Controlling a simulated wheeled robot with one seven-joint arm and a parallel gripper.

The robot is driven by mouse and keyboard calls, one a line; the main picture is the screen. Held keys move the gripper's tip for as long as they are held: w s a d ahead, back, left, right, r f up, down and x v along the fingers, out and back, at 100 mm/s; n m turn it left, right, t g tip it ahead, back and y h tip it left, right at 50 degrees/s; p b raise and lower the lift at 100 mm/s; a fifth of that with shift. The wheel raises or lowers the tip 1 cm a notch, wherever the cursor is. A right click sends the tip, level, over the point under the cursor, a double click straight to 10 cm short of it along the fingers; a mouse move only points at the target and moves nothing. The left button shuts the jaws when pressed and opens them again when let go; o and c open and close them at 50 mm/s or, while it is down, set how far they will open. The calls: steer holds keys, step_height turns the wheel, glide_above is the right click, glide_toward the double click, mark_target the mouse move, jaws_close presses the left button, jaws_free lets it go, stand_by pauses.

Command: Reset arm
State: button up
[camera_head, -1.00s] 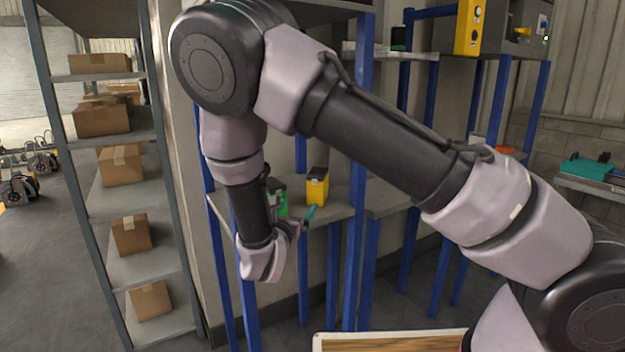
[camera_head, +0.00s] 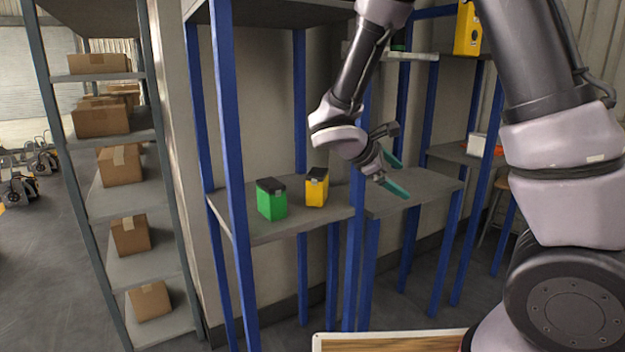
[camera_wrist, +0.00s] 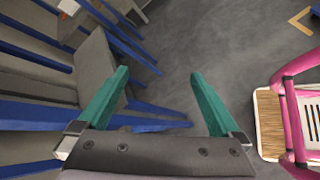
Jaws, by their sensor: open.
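My gripper (camera_head: 396,176) has teal fingers spread apart with nothing between them. In the head view it hangs in front of the blue-post shelving, right of the yellow box and above a bare grey shelf. In the wrist view my gripper (camera_wrist: 160,95) is open, with grey floor showing between the fingers. My arm comes down from the upper right.
A green box (camera_head: 271,199) and a yellow box (camera_head: 317,187) stand on a grey shelf (camera_head: 285,226) with blue posts. Cardboard boxes (camera_head: 130,235) fill a rack at the left. A pink frame (camera_wrist: 293,100) with a wooden edge shows at right in the wrist view.

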steer(key=s+d+r+m+t+y, duration=0.2)
steer(key=s+d+r+m+y, duration=0.2)
steer(key=s+r+m+y, duration=0.7)
steer(key=s+r+m, duration=0.5)
steer(key=r+m, duration=0.1)
steer(key=m, duration=0.2)
steer(key=shift+s+y, duration=0.3)
steer(key=shift+y, duration=0.1)
